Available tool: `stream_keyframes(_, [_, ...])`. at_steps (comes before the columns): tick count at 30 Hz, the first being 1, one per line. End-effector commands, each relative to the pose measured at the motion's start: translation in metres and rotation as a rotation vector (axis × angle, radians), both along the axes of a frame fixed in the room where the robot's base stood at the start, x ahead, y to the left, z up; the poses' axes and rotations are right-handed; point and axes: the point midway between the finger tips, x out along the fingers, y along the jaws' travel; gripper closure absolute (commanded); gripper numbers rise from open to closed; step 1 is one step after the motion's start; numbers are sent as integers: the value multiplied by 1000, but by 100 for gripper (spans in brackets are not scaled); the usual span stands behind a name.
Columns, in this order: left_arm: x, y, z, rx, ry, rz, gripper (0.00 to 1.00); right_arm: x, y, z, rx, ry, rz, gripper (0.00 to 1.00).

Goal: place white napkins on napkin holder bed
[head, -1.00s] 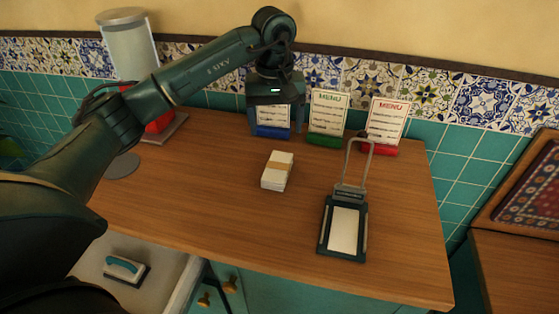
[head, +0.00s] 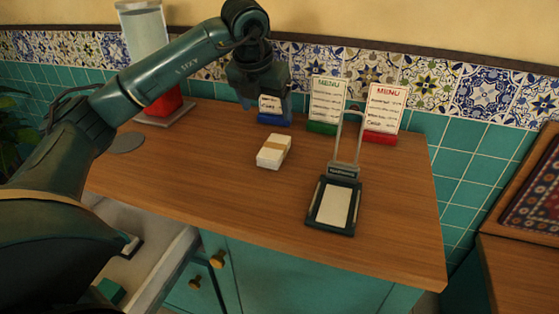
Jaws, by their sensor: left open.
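A stack of white napkins (head: 270,158) with a tan band lies on the wooden counter, left of the napkin holder. The napkin holder (head: 318,203) is a dark frame with a pale bed (head: 334,206) and a raised metal arm at its back; the bed looks bare. My left gripper (head: 262,104) is open and empty, above and behind the napkins, in front of the blue-based menu. It does not touch the napkins. My right gripper is not in view.
Menu stands with blue (head: 274,119), green (head: 322,128) and red (head: 380,138) bases line the back of the counter. A clear dispenser (head: 144,35) stands at the back left. An open drawer (head: 150,255) is below the front edge.

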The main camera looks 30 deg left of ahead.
Motion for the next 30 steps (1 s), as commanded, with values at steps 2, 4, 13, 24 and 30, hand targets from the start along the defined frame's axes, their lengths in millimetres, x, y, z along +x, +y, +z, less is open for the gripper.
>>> stream_keyframes(2, [0,2,-1,-21,-14,62,24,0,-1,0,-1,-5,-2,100])
stream_keyframes(4, [1,3,-4,-30,-19,90,24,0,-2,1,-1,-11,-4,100])
stream_keyframes(13, [20,7,-52,-34,-17,95,24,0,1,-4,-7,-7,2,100])
stream_keyframes(24, [36,9,-84,-34,-17,94,24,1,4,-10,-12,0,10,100])
stream_keyframes(30, [51,9,-111,-32,-16,93,24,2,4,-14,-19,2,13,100])
